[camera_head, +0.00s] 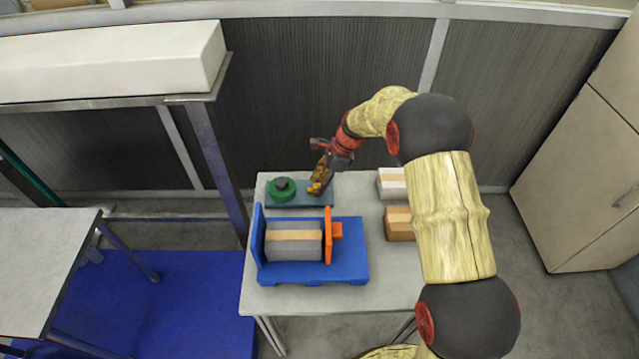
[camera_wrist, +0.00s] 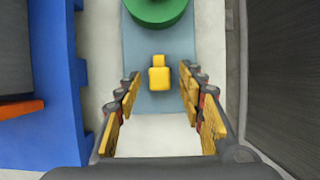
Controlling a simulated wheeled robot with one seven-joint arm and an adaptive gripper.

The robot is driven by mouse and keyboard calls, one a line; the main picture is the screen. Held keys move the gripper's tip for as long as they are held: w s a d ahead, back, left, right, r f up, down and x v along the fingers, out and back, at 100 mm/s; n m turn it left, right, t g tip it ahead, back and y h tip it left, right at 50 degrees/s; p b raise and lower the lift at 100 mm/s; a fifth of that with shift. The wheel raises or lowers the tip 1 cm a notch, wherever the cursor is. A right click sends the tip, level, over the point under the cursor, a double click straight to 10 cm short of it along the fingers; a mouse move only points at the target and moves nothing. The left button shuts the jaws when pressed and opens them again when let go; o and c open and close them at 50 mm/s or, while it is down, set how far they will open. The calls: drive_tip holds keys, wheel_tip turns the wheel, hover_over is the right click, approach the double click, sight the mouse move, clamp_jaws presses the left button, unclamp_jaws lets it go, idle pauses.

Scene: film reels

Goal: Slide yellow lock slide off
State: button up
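The yellow lock slide (camera_wrist: 159,77) is a small yellow block with a narrower tab at its far side. It sits on a blue-grey plate (camera_wrist: 189,45), with the green round reel part (camera_wrist: 156,10) beyond it in the wrist view. My gripper (camera_wrist: 160,88) is open, its two yellow-padded fingers on either side of the slide with gaps showing at both sides. I cannot tell its height above the plate.
A blue cradle (camera_head: 354,265) holding a grey-and-tan block (camera_head: 293,249) with an orange clamp (camera_head: 328,238) stands in front of the plate. White (camera_head: 391,184) and brown (camera_head: 398,225) boxes sit at the table's right. A dark wall is close behind.

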drive_tip(key=v, duration=1.2)
idle(0.4)
